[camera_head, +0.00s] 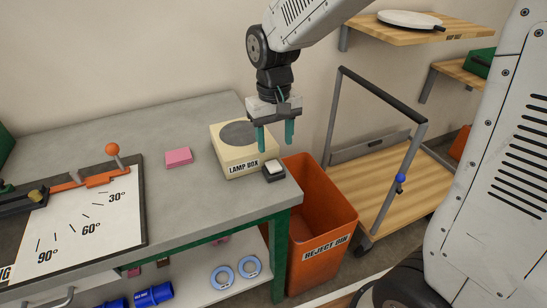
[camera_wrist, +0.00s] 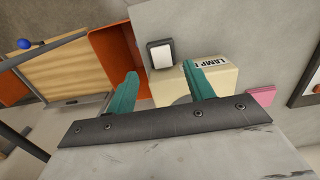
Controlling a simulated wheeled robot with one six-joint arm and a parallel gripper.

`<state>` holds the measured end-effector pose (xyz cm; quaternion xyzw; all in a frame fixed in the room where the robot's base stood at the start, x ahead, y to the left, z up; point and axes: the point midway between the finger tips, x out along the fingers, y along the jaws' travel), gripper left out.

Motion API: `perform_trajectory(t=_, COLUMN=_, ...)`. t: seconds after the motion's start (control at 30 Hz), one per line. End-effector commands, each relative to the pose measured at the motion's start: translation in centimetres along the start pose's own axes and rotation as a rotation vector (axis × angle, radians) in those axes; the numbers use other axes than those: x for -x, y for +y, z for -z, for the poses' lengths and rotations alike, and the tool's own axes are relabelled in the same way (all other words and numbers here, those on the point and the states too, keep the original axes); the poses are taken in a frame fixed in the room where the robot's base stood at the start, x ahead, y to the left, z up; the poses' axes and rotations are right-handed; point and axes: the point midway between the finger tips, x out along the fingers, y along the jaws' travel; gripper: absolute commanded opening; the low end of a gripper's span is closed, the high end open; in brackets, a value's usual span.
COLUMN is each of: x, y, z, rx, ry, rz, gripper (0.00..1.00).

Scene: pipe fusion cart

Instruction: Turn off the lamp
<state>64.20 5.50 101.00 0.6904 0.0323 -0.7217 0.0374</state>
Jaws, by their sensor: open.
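The cream lamp box (camera_head: 240,158), labelled LAMP BOX, sits on the grey workbench near its right end, with a dark round disc (camera_head: 238,133) on top. A small black switch with a white rocker (camera_head: 273,170) is on the bench at the box's front right corner. My gripper (camera_head: 275,138) is open and empty, with teal fingers pointing down above the right side of the box. In the wrist view, the switch (camera_wrist: 160,54) lies ahead of the fingertips (camera_wrist: 160,78), and the lamp box (camera_wrist: 222,78) is partly hidden behind the right finger.
A pink block (camera_head: 178,157) lies left of the box. An angle board (camera_head: 85,225) with an orange-knobbed lever is farther left. An orange reject bin (camera_head: 322,215) stands off the bench's right end, beside a wooden cart (camera_head: 385,180). Bare bench (camera_head: 195,205) lies before the box.

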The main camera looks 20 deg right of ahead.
Motion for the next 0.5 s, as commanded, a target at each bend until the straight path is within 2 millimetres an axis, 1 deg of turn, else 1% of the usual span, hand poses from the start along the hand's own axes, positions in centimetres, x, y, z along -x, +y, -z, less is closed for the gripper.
perform_trajectory(t=0.03, x=0.5, y=-0.1, z=0.9, rx=-0.009, ry=0.035, rz=0.004, gripper=0.53)
perform_trajectory(t=0.17, x=-0.7, y=-0.1, z=1.0, rx=-0.02, ry=0.042, rz=0.005, gripper=0.53)
perform_trajectory(t=0.4, x=-4.6, y=0.0, z=1.1, rx=-0.021, ry=0.041, rz=0.005, gripper=0.53)
perform_trajectory(t=0.5, x=-5.9, y=0.0, z=1.2, rx=-0.02, ry=0.041, rz=0.005, gripper=0.53)
